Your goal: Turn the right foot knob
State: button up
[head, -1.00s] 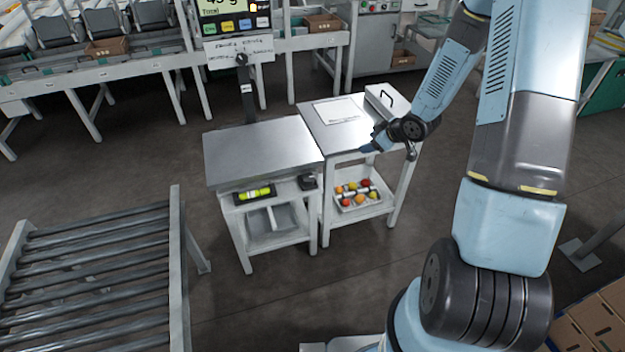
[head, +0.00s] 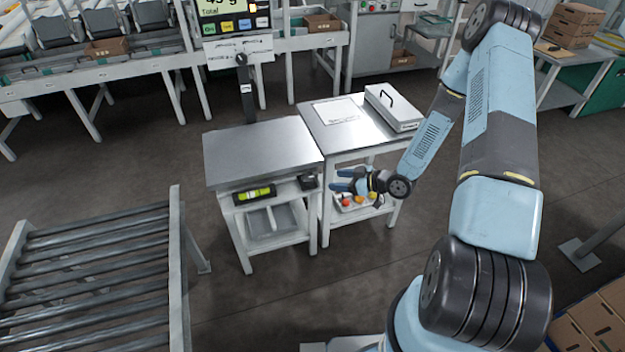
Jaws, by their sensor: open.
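The right foot knob is a small black part (head: 308,181) at the right front corner of the steel-topped scale (head: 262,150), just below its platform. My gripper (head: 338,181) is a little to the right of the knob, at about its height. Its blue fingers point left toward the knob, spread with a gap between them and nothing held. The fingertips look apart from the knob. A spirit level with a yellow-green vial (head: 254,194) lies on the shelf under the platform's front edge.
A side table (head: 330,137) with a paper sheet (head: 337,111) and a grey case (head: 394,107) stands right of the scale. A roller conveyor (head: 90,275) is at left.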

aim_at(312, 179)
jog(key=x, duration=1.2)
jog(key=shift+c, duration=0.2)
jog(key=shift+d, duration=0.1)
jog(key=c, duration=0.6)
jog(key=shift+d, duration=0.25)
jog(key=shift+c, duration=0.6)
jog(key=shift+a, duration=0.2)
jog(key=shift+m+t, duration=0.3)
